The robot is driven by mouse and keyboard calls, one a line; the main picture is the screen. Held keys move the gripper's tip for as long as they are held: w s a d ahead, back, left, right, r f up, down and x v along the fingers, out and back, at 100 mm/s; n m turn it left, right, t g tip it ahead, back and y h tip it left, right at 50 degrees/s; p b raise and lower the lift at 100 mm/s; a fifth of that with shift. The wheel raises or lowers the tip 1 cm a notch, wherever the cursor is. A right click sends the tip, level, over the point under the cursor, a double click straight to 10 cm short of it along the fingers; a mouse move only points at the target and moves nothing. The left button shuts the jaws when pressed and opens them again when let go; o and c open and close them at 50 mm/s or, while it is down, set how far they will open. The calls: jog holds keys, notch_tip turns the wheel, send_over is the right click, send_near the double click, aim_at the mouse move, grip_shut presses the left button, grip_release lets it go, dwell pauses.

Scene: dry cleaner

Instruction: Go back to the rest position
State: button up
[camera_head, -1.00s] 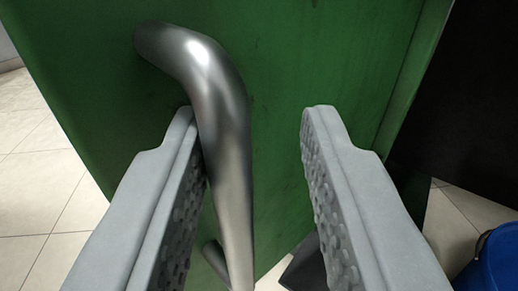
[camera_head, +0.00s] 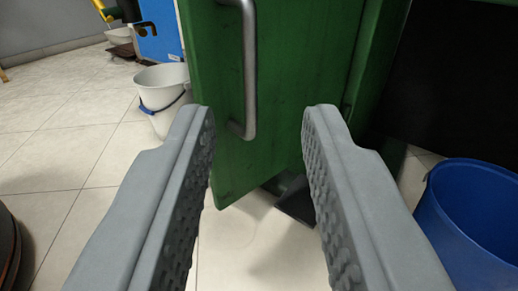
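My gripper (camera_head: 258,112) is open and empty, its two grey ridged fingers spread wide in the lower middle of the view. Ahead of it is a green door (camera_head: 285,75) with a curved metal handle (camera_head: 250,70). The handle shows between the fingers in the picture, but farther off, and the fingers do not touch it. The top of the handle and of the door are cut off by the frame. The green door appears to stand ajar, at an angle to the green frame on its right.
A blue bin (camera_head: 480,215) stands close at the right. A white bucket (camera_head: 160,92) stands left of the door, with a blue panel (camera_head: 160,30) behind it. A dark rounded object (camera_head: 8,250) is at the left edge. Tiled floor (camera_head: 60,150) is clear at the left.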

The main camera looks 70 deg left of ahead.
jog(key=shift+s+d, duration=0.2)
jog(key=shift+d, duration=0.45)
